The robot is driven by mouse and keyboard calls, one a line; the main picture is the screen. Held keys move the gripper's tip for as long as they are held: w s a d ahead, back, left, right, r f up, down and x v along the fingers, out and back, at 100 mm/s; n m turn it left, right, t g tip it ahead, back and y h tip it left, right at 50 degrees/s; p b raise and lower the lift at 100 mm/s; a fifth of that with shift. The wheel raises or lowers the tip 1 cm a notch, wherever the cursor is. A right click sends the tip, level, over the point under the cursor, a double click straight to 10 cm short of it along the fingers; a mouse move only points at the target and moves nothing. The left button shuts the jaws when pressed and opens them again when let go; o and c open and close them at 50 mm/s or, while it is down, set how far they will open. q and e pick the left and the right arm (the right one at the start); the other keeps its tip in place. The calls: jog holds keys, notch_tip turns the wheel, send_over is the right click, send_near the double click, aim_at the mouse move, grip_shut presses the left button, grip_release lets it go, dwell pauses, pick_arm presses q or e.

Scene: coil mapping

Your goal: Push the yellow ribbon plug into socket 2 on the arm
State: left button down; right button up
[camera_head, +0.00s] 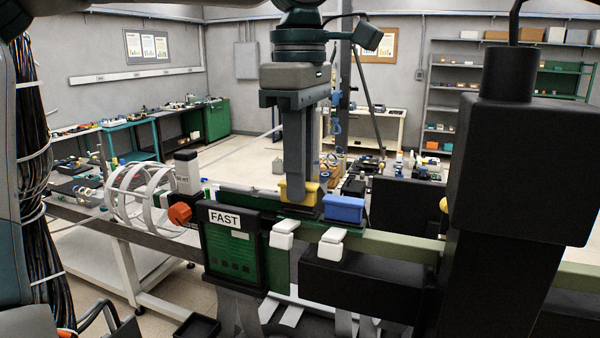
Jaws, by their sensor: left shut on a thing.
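My left gripper (297,198) comes down from the top middle, with its fingers shut on the yellow ribbon plug (284,193). The fingers hide part of the plug. The plug is at the dark green and black rail on the arm (400,247); I cannot tell whether it is seated in a socket or just above one. A blue plug (343,208) sits on the rail just to its right. No socket number is readable. My right gripper is not in view.
A green panel marked FAST (230,250) stands at the front left of the rail, beside an orange knob (180,214) and a white ring cage (142,198). White clips (282,236) hang on the rail. A large black block (520,170) fills the right.

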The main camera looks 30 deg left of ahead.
pick_arm(q)
jog(key=shift+f, duration=0.2)
dwell(0.6)
jog(key=shift+f+b, duration=0.6)
dwell(0.8)
jog(key=c, duration=1.6)
grip_release()
jog(key=shift+r, duration=0.2)
jog(key=shift+r+b, duration=0.3)
jog(key=shift+r, duration=0.3)
notch_tip(320, 180, up, 7)
jog(key=shift+f+b, duration=0.1)
jog(key=shift+b, duration=0.65)
jog(key=shift+r+p, duration=0.9)
jog(key=shift+r, duration=3.65)
